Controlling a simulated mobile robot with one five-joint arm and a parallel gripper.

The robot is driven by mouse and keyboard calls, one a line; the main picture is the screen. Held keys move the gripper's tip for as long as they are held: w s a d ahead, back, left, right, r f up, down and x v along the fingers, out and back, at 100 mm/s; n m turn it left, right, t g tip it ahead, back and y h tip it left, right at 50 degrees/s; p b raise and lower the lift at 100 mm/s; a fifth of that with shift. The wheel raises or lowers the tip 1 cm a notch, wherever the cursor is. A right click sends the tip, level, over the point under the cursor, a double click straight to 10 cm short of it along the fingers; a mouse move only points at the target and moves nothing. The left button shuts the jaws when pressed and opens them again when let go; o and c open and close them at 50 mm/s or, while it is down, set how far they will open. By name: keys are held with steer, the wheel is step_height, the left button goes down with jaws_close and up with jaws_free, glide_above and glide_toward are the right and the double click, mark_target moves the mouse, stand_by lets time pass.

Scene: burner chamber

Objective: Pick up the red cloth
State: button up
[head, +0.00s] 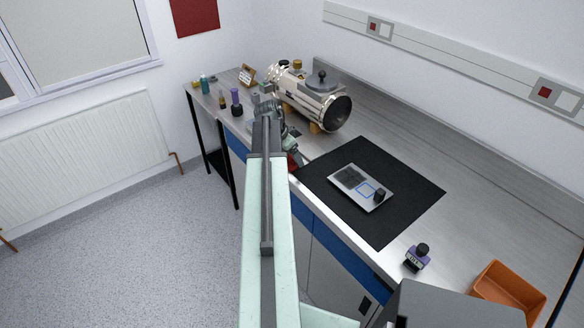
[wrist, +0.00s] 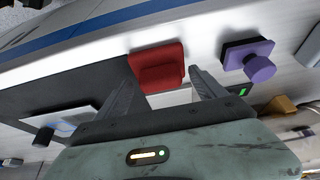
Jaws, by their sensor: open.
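The red cloth (wrist: 157,66) is a small folded red piece lying on the pale worktop near its front edge, beside the black mat (wrist: 75,84). In the head view only a bit of the red cloth (head: 292,162) shows beside my arm, which hides the rest. My gripper (wrist: 165,73) is open, with one finger on each side of the cloth's near part in the wrist view. Nothing is held. I cannot tell whether the fingers touch the cloth or how high they are above the worktop. In the head view my gripper (head: 292,148) is partly hidden by my arm.
A purple-knobbed item (wrist: 250,58) stands close to the right finger. A balance (head: 361,187) lies on the black mat (head: 400,215). A metal burner chamber (head: 310,95) stands behind on the bench. An orange tray (head: 508,290) and a purple-black item (head: 417,258) are at right.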

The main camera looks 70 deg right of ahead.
steer(key=c, duration=1.1)
steer(key=shift+o, duration=0.2)
steer(key=shift+p, duration=0.3)
step_height(320, 180, up, 10)
steer(key=p, duration=1)
steer(key=shift+r, duration=0.1)
